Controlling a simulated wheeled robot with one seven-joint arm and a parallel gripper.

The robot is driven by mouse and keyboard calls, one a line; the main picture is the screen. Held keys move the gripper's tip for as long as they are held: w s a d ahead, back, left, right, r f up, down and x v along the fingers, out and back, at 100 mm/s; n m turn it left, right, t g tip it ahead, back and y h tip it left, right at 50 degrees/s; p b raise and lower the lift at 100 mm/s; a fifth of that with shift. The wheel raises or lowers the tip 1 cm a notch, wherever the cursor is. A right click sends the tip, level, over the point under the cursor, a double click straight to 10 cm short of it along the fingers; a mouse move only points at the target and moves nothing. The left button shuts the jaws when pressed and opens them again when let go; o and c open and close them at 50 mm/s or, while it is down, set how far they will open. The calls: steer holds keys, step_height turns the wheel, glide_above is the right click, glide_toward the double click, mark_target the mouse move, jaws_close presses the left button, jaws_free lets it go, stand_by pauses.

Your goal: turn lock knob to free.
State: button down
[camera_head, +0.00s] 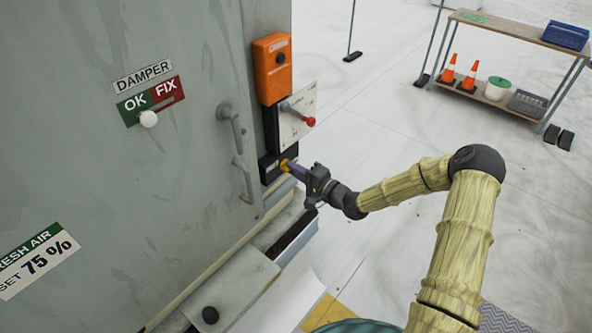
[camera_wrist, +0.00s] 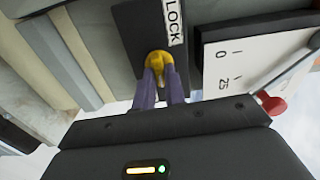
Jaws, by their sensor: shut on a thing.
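The lock knob (camera_wrist: 158,62) is a small yellow knob on a black plate (camera_wrist: 130,30) with a white label reading LOCK (camera_wrist: 173,20). In the head view the yellow knob (camera_head: 284,164) is on the black box (camera_head: 268,168) at the lower corner of the grey cabinet. My gripper (camera_wrist: 160,80) has its two purple fingers shut on the knob, one on each side; it also shows in the head view (camera_head: 290,168), reaching in from the right. The fingers hide part of the knob, and I cannot read its setting.
A white scale plate with a red-tipped lever (camera_head: 298,112) sits just above the knob, below an orange box (camera_head: 272,66). Cabinet door handles (camera_head: 235,130) are to the left. A damper slider (camera_head: 148,118) is farther left. Open floor lies right; a shelf cart (camera_head: 520,32) stands behind.

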steer(key=shift+d+f, duration=0.1)
steer(key=c, duration=1.5)
jaws_free()
steer(key=shift+o, duration=0.2)
steer(key=shift+s, duration=0.1)
steer(key=b+v, duration=0.3)
steer(key=v, duration=1.4)
steer(key=shift+d, duration=0.15)
steer(key=shift+f, duration=0.1)
